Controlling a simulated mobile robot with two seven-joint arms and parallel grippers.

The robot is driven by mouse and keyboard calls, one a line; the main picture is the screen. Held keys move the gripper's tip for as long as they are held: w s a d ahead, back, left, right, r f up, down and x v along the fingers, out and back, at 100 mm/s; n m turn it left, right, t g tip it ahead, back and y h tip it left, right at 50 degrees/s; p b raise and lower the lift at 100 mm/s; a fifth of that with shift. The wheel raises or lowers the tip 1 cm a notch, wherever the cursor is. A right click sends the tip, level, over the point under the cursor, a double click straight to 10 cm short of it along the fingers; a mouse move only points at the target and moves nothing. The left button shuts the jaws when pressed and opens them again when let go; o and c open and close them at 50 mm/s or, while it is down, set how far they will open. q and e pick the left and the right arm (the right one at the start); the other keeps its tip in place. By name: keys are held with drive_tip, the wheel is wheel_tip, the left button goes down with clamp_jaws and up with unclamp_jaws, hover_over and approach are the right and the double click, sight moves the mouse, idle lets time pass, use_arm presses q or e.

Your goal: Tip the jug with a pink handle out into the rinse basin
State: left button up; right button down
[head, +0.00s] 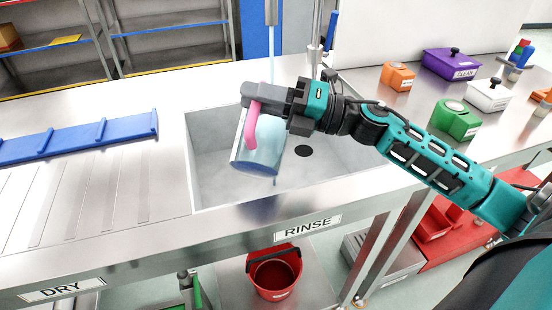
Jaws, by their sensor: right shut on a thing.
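The jug (259,146) is clear with a bluish tint and has a pink handle (252,122). It hangs tilted over the rinse basin (212,178), which is a grey sink set in the steel counter. My right gripper (264,96) is shut on the upper part of the pink handle, reaching in from the right. The jug is apart from the basin's front wall as far as I can see. A pale blue stream (272,50) comes down from the tap above, behind the gripper. My left gripper is not in view.
A blue ridged rack (80,138) lies on the ribbed drainboard at left. Orange (397,77), green (455,121), purple (451,64) and white (487,95) containers stand at right. The tap's upright (314,50) rises behind the basin. A red bucket (274,274) sits below the counter.

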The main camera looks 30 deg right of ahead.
drive_tip(key=shift+w+d, duration=0.1)
drive_tip(key=shift+w, duration=0.05)
idle(0.3)
drive_tip(key=shift+w+d+m, duration=0.2)
drive_tip(key=shift+m, duration=0.3)
drive_tip(key=shift+f, duration=0.1)
drive_tip(key=shift+w+d+f+m+p, duration=0.1)
drive_tip(key=shift+w+d+m+p, duration=0.2)
drive_tip(key=shift+m, duration=0.1)
drive_tip(key=shift+w+d+f+m+t, duration=0.25)
drive_tip(key=shift+w+d+m+t, duration=0.05)
drive_tip(key=shift+m, duration=0.3)
drive_tip(key=shift+w+d, duration=0.1)
idle(0.3)
drive_tip(key=shift+w+d+f+m+h, duration=0.2)
drive_tip(key=shift+f+m+h, duration=0.1)
drive_tip(key=shift+m, duration=0.2)
